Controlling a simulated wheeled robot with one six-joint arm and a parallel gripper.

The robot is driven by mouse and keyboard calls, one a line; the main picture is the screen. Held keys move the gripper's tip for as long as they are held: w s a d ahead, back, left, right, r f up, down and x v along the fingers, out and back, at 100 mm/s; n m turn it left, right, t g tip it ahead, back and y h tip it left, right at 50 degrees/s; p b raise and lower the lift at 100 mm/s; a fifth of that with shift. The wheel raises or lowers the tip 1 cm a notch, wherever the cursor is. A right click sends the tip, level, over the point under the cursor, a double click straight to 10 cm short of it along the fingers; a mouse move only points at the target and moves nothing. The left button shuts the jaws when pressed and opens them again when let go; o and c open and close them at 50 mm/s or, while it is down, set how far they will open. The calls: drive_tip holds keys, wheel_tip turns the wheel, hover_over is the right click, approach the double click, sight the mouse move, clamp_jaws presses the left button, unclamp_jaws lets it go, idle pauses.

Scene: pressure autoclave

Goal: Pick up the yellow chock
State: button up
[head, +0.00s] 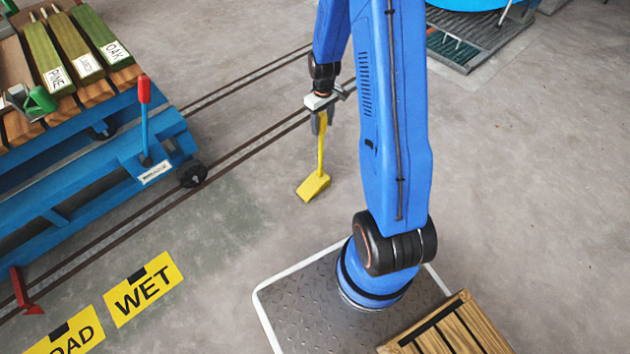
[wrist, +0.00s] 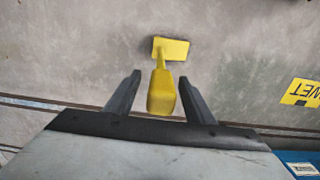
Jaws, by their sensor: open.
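The yellow chock (head: 314,186) has a wedge-shaped foot on the floor and an upright handle. It stands to the right of the dark rails. My gripper (head: 322,122) points down over the top of the handle. In the wrist view, the chock (wrist: 162,92) shows its handle end between the two dark fingers of my gripper (wrist: 160,88). The fingers are open, with a gap on each side of the handle. In the head view, the gripper partly hides the handle's top.
A blue trolley (head: 70,170) with labelled wood pieces stands on the left, with a red-handled lever (head: 144,90). A red chock-like piece (head: 24,292) lies by the rails. Yellow WET sign (head: 143,289) is on the floor. A slatted wooden crate (head: 455,328) is at bottom right. Floor around the chock is clear.

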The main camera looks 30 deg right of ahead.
drive_tip(key=shift+a+f, duration=0.1)
drive_tip(key=shift+f, duration=2.3)
drive_tip(key=shift+c, duration=0.2)
drive_tip(key=shift+w, duration=0.1)
clamp_jaws()
drive_tip(key=shift+r, duration=0.1)
